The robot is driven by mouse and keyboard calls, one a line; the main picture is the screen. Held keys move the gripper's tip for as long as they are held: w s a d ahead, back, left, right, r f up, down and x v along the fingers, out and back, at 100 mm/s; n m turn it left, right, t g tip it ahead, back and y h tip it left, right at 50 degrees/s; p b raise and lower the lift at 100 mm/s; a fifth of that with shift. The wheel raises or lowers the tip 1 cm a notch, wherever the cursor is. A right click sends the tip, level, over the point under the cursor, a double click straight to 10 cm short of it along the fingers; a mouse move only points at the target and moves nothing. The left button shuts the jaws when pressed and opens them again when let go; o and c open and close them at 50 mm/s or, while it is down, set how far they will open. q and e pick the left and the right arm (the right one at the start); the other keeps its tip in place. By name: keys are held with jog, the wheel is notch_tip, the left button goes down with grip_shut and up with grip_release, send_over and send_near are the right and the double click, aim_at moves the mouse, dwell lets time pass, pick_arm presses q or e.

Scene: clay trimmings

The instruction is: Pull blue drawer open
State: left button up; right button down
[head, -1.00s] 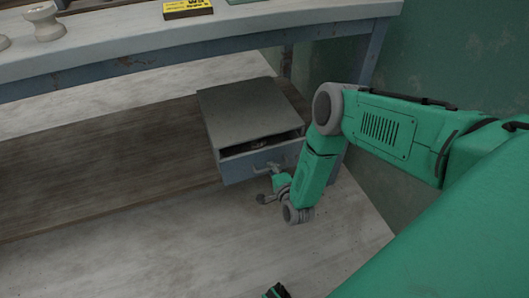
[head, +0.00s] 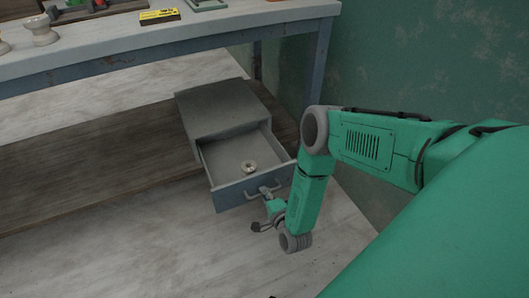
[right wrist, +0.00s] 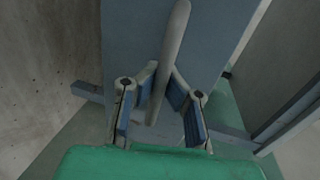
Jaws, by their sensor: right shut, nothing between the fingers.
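The blue drawer (head: 232,196) is pulled well out of its grey cabinet (head: 222,104) under the bench, and its inside shows. A small pale round thing with a dark centre (head: 249,167) lies in it. The drawer's bar handle (head: 264,191) is on its front and also shows in the right wrist view (right wrist: 174,50). My right gripper (head: 268,201) is at this handle, its fingers on both sides of the bar in the right wrist view (right wrist: 162,98). It is shut without a grip on the bar. My left gripper is not in view.
The bench top (head: 230,27) above carries a yellow box (head: 159,16) and a pale spool-like piece (head: 40,30). A bench leg (head: 317,70) stands right of the cabinet. The green wall (head: 430,60) is behind my right arm. The floor in front is clear.

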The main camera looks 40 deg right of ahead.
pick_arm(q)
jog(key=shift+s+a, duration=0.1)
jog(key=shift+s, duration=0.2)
pick_arm(e)
jog(key=shift+s+a+f, duration=0.15)
jog(key=shift+s+a, duration=0.25)
jog(key=shift+a, duration=0.05)
jog(key=c, duration=1.7)
grip_release()
jog(key=shift+o, duration=0.5)
jog(key=shift+w+d, duration=0.1)
jog(key=v, duration=1.2)
